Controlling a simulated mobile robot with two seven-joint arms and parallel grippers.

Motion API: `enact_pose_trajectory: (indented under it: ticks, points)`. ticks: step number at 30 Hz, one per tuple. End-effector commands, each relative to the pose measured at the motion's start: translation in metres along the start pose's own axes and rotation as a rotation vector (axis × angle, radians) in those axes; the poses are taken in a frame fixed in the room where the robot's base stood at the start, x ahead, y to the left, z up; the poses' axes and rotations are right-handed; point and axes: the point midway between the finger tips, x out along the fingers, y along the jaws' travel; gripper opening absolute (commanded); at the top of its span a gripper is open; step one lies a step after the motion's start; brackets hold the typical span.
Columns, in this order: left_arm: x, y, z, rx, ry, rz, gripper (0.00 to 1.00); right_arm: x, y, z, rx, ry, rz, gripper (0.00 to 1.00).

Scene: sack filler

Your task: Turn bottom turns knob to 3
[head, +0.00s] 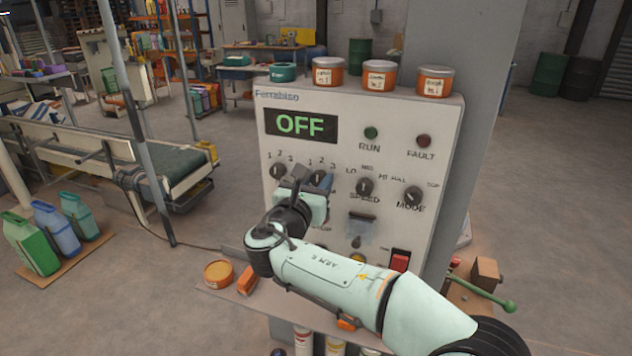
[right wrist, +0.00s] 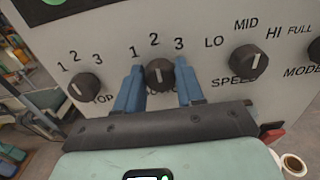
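The control panel (head: 330,170) of the sack filler shows OFF on its display. My right gripper (right wrist: 160,90) has its blue fingers on either side of the second dark knob (right wrist: 160,75), marked 1, 2, 3. This knob's white line points up toward 2. No clear gap shows between fingers and knob, so I cannot tell whether they press on it. The label below this knob is hidden by the gripper. The knob to its left (right wrist: 85,87) is marked TOP. In the head view the gripper (head: 308,180) covers this part of the panel. My left gripper is not in view.
The SPEED knob (right wrist: 248,60) is close to the right finger; the MODE knob (head: 413,196) is farther right. Three orange tins (head: 379,76) stand on the panel top. A red switch (head: 400,262) sits low on the right. An orange tin (head: 219,273) lies on the ledge.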

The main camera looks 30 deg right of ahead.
Motion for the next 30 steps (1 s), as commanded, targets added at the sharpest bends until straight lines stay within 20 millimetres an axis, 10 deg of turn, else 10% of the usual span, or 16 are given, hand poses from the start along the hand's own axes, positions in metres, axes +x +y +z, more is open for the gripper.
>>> enact_pose_trajectory:
  ticks: [30]
  points:
    - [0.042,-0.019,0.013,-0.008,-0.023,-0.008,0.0,0.0,-0.003,-0.003,0.609,0.0,-0.001,0.07]
